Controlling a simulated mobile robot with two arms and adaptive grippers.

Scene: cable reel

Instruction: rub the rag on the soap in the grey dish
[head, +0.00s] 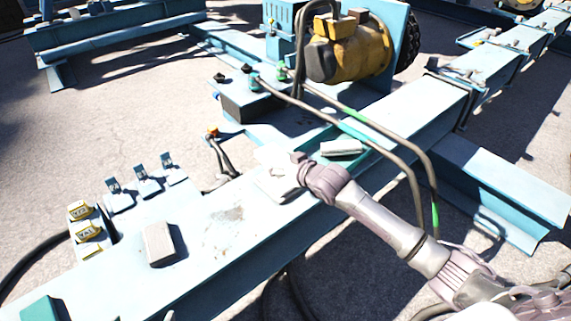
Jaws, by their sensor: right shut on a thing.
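My right gripper (299,159) reaches in from the lower right, low over the pale blue beam. It is shut on a whitish, cloth-like thing that looks like the rag (270,155). A pale grey, flat thing under it looks like the grey dish (280,190). The rag and gripper cover part of it, and I cannot make out the soap or tell whether the rag touches it. My left gripper is not in view.
A beige block (159,244) lies on the beam to the left, and a pale block (343,147) lies beyond my gripper. Brown hoses (410,172) arch close to my right arm. A yellow motor (350,52) stands behind. Yellow-labelled switches (88,230) sit at left.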

